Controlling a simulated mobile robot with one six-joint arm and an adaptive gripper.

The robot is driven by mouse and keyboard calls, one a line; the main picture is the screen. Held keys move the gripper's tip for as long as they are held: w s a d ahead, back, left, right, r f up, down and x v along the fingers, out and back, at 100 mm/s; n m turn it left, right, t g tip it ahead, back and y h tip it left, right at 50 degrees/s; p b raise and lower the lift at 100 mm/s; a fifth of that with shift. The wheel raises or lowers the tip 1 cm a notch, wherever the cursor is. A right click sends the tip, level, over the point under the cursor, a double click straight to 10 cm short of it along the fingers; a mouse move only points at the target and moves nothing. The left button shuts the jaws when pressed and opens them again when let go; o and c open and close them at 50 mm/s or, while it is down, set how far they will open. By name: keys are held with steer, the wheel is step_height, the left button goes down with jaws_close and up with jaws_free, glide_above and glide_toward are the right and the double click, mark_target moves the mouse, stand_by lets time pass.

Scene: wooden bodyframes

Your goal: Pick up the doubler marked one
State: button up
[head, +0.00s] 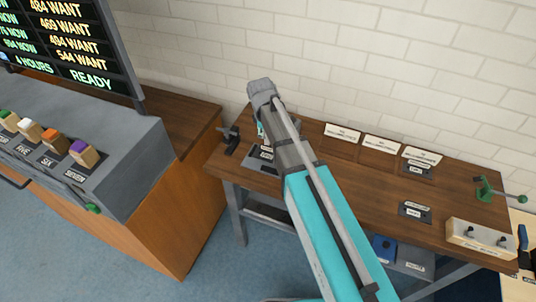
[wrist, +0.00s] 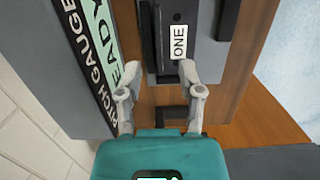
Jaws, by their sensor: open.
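The doubler marked ONE (wrist: 164,36) is a dark grey plate with a white label reading ONE, at the top centre of the wrist view. My gripper (wrist: 158,68) is open, with its two pale grey fingers spread either side of the doubler's near end. No grip on it shows, and I cannot tell the height gap. In the head view my arm hides most of the gripper; a bit of teal (head: 261,131) shows near the left end of the wooden bench. The doubler cannot be made out there.
A panel lettered PITCH GAUGE (wrist: 82,42) stands close left of the fingers. On the wooden bench (head: 370,180) are a dark clamp (head: 230,140), white label cards (head: 381,144), a green clamp (head: 490,188) and a pale box (head: 480,239). A grey console (head: 120,175) stands at left.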

mark_target(269, 154)
steer(key=shift+f, duration=0.1)
steer(key=shift+d+f+b, duration=0.2)
steer(key=shift+f+b, duration=1.05)
steer(key=shift+b, duration=0.05)
steer(key=shift+d+f+b, duration=0.15)
steer(key=shift+f+b, duration=1.1)
steer(key=shift+b, duration=0.05)
jaws_close()
